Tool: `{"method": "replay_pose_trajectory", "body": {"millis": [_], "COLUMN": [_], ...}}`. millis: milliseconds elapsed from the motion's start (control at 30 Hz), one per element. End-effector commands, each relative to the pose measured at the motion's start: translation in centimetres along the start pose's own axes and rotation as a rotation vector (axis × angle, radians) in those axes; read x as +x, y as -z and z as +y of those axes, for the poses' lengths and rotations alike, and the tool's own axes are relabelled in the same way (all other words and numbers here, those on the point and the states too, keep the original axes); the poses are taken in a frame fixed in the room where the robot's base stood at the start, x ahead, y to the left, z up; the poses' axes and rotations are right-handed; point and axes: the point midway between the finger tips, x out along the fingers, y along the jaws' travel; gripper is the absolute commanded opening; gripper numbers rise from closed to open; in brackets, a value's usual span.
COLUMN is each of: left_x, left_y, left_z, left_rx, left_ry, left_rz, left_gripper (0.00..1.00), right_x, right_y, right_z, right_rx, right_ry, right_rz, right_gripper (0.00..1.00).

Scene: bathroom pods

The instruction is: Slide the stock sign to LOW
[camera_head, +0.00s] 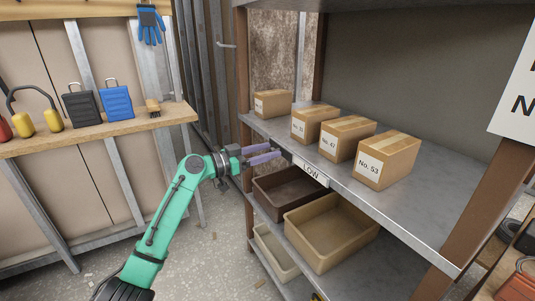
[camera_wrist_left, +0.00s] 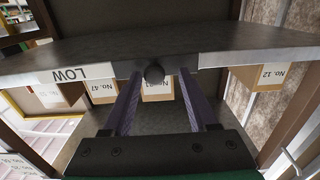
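The stock sign is on the front edge of the grey shelf. Beside the plate, the wrist view shows a dark slider (camera_wrist_left: 128,70) with a round dark knob (camera_wrist_left: 154,74). My left gripper (camera_head: 279,153) is at the shelf edge, left of the LOW plate in the head view. In the wrist view its purple fingers (camera_wrist_left: 157,78) are apart, one on each side of the knob. No finger contact with the knob is clear. My right gripper is out of view.
Several cardboard boxes (camera_head: 386,160) with number labels stand on the shelf (camera_head: 420,212) above the sign. Brown and tan bins (camera_head: 335,235) sit below. A wooden post (camera_head: 241,85) rises near my left gripper. A workbench (camera_head: 90,135) stands at left.

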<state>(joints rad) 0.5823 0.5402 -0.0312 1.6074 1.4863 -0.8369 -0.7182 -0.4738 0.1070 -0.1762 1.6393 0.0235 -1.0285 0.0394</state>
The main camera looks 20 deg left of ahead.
Motion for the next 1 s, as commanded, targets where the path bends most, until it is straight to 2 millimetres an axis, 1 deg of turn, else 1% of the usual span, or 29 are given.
{"method": "replay_pose_trajectory", "body": {"millis": [267, 367, 433, 500, 567, 800, 900, 1000], "left_x": [0.1, -0.3, -1.1, -2.4, -3.9, -10.7, -12.9, -14.1], "left_y": [-0.1, -0.2, -0.3, -0.4, -0.5, -0.5, -0.4, -0.2], "left_z": [0.2, 0.2, 0.2, 0.1, 0.1, 0.1, 0.0, 0.1], "left_rx": [-0.002, -0.003, -0.004, -0.001, -0.001, -0.003, -0.003, -0.002], "left_ry": [-0.005, -0.006, -0.005, -0.004, -0.003, -0.003, -0.003, -0.004], "left_rz": [-0.002, -0.002, -0.003, -0.005, -0.005, -0.005, -0.004, -0.003], "left_gripper": [0.61, 0.61, 0.61, 0.61, 0.61, 0.61, 0.61, 0.61], "right_x": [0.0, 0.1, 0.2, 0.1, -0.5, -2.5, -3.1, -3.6], "right_y": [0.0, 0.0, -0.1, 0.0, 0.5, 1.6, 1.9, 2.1], "right_z": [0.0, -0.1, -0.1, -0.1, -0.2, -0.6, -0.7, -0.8], "right_rx": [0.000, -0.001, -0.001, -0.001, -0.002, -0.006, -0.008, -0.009], "right_ry": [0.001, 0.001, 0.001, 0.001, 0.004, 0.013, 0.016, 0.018], "right_rz": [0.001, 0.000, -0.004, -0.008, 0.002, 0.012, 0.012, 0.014], "right_gripper": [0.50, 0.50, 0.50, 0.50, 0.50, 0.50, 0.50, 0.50]}}
